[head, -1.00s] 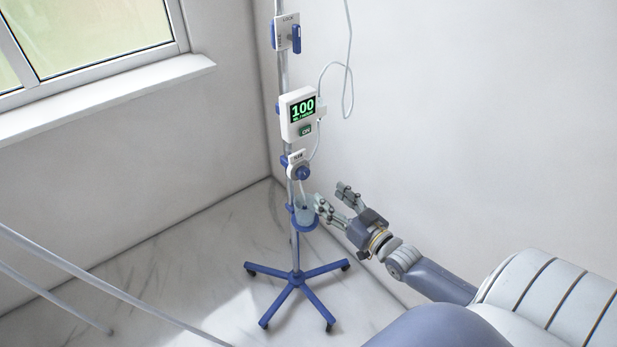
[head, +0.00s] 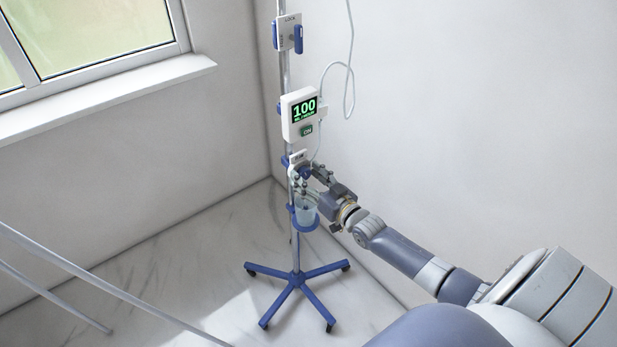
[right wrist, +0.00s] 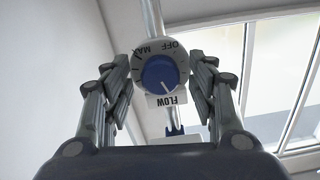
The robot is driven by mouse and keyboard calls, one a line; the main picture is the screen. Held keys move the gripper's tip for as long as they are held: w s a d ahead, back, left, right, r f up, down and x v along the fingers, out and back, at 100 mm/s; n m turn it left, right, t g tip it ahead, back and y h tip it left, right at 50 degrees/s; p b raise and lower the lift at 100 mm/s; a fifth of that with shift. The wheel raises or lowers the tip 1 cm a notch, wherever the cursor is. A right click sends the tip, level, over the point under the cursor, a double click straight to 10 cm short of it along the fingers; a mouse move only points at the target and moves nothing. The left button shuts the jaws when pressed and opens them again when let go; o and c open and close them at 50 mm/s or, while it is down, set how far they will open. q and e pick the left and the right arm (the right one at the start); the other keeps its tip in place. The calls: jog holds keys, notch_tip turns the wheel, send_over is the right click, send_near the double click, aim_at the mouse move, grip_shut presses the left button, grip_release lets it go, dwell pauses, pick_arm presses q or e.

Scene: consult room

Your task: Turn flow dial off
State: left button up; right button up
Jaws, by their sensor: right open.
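The flow dial (right wrist: 160,74) shows in the right wrist view as a blue knob on a round white plate marked OFF, MAX and FLOW, seen upside down. Its white pointer aims down and to the right in that view, toward the FLOW label and away from OFF. My right gripper (right wrist: 166,85) is open, with one finger on each side of the dial; I cannot tell whether they touch it. In the head view the right gripper (head: 312,182) is at the dial on the pole and partly hides it. My left gripper is not in view.
The pump box (head: 302,115) above the dial reads 100 and ON. A clamp with a blue lever (head: 297,39) sits higher on the pole. A cup in a blue ring (head: 306,216) is just below the gripper. The blue wheeled base (head: 297,281) stands on the floor near the walls.

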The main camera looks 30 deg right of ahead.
jog(key=c, duration=1.1)
